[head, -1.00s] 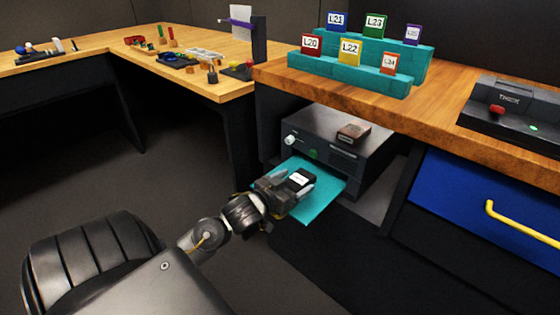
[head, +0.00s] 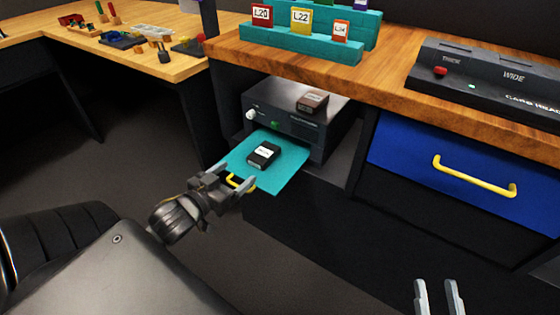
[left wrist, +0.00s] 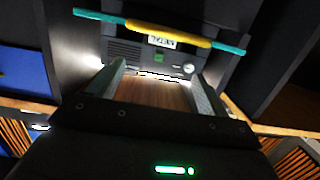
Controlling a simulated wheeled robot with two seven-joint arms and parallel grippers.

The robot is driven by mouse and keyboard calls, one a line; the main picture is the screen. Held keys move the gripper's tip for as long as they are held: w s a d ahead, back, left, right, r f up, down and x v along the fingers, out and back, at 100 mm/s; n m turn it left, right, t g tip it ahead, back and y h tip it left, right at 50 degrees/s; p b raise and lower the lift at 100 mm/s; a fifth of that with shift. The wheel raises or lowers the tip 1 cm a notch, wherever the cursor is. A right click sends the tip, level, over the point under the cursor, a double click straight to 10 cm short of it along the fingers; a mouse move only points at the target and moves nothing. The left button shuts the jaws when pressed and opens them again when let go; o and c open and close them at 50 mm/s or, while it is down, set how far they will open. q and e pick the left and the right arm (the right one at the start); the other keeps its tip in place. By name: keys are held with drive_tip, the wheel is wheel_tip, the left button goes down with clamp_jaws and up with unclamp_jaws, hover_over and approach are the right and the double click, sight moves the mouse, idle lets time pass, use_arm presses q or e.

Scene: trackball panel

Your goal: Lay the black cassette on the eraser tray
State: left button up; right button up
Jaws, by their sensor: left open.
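The black cassette (head: 263,155) with a white label lies flat on the teal tray (head: 284,178), which sticks out from the front of a dark grey machine (head: 290,122). My left gripper (head: 236,182) is open and empty at the tray's front edge, by the tray's yellow handle (head: 243,184), apart from the cassette. In the left wrist view the tray shows edge-on with its yellow handle (left wrist: 168,32), beyond the spread fingers (left wrist: 158,84); the cassette is not clearly seen there. My right gripper (head: 438,284) shows at the bottom right with its fingers apart.
A brown cassette (head: 312,102) rests on top of the machine. A wooden counter (head: 380,85) above carries a teal rack (head: 290,36) of labelled cassettes and a dark device (head: 490,80). A blue drawer (head: 405,150) is at right. Floor space in front is open.

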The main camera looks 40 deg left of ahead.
use_arm(q)
drive_tip(key=s+d+r+m+h, duration=0.1)
drive_tip(key=d+r+m+h, duration=0.1)
drive_tip(key=d, duration=0.7)
drive_tip(key=s+d+r+m+t+h, duration=0.1)
drive_tip(key=d+h, duration=0.4)
drive_tip(key=d, duration=0.5)
drive_tip(key=s+d+r+m+t+h, duration=0.1)
drive_tip(key=s+d+r+m+h, duration=0.2)
drive_tip(key=d, duration=0.7)
drive_tip(key=shift+s+r+m+h, duration=0.15)
drive_tip(key=shift+m+h, duration=0.25)
drive_tip(key=shift+h, duration=0.2)
drive_tip(key=shift+d, duration=0.1)
